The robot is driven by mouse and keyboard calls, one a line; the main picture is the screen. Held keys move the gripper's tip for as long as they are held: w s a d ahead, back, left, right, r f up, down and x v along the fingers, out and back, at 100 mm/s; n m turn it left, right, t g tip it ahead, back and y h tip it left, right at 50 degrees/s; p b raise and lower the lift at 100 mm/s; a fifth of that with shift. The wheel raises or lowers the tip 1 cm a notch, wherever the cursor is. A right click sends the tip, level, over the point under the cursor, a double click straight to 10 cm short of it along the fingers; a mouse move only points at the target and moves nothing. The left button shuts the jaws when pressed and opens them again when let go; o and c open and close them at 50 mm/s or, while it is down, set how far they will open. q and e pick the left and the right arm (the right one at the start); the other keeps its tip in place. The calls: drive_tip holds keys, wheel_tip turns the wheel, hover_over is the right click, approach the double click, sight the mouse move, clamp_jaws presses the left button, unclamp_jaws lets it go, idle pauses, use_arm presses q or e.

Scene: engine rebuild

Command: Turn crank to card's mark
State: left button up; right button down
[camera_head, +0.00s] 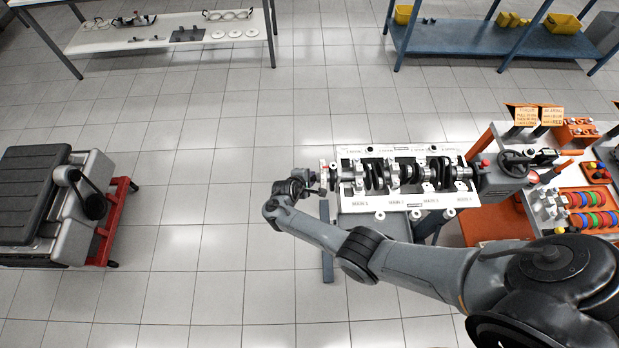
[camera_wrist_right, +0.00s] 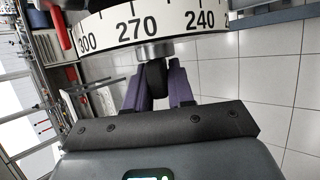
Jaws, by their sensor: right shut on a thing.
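The crankshaft (camera_head: 427,173) lies lengthwise in the white engine block (camera_head: 375,203) in the head view. A white degree wheel (camera_wrist_right: 185,20) on its left end fills the top of the right wrist view, showing 300, 270 and 240. A red pointer (camera_wrist_right: 61,30) stands at the wheel near 300. My right gripper (camera_head: 313,177) is at this left end, its purple fingers shut on a dark handle (camera_wrist_right: 155,78) beside the wheel, below 270. Two orange cards (camera_head: 525,116) (camera_head: 551,116) stand at the right; their print is too small to read surely. My left gripper is out of view.
An orange bench (camera_head: 490,222) with parts and colored rings stands right of the block. A grey engine on a red stand (camera_head: 107,235) is at far left. A white shelf (camera_head: 165,40) and a blue shelf (camera_head: 470,42) stand behind. Tiled floor left of the block is clear.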

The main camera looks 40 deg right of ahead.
drive_tip(key=shift+s+f+m+t+h+b, duration=0.1)
drive_tip(key=shift+f+m+t+h+b, duration=0.2)
drive_tip(key=shift+t+h+b, duration=0.55)
drive_tip(key=t+h+b, duration=0.1)
drive_tip(key=b, duration=0.2)
drive_tip(key=m+t+h+b, duration=0.1)
drive_tip(key=h+b, duration=0.1)
drive_tip(key=b, duration=0.1)
drive_tip(key=t+h+b, duration=0.1)
drive_tip(key=b, duration=0.2)
drive_tip(key=shift+f+m+h, duration=0.25)
drive_tip(key=shift+m, duration=0.15)
drive_tip(key=shift+r+t+h+b, duration=0.15)
drive_tip(key=shift+t+h+b, duration=0.35)
drive_tip(key=shift+b, duration=0.25)
drive_tip(key=shift+r, duration=0.1)
drive_tip(key=c, duration=1.1)
unclamp_jaws()
drive_tip(key=shift+o, duration=0.2)
drive_tip(key=shift+s+a, duration=0.1)
drive_tip(key=shift+a, duration=0.05)
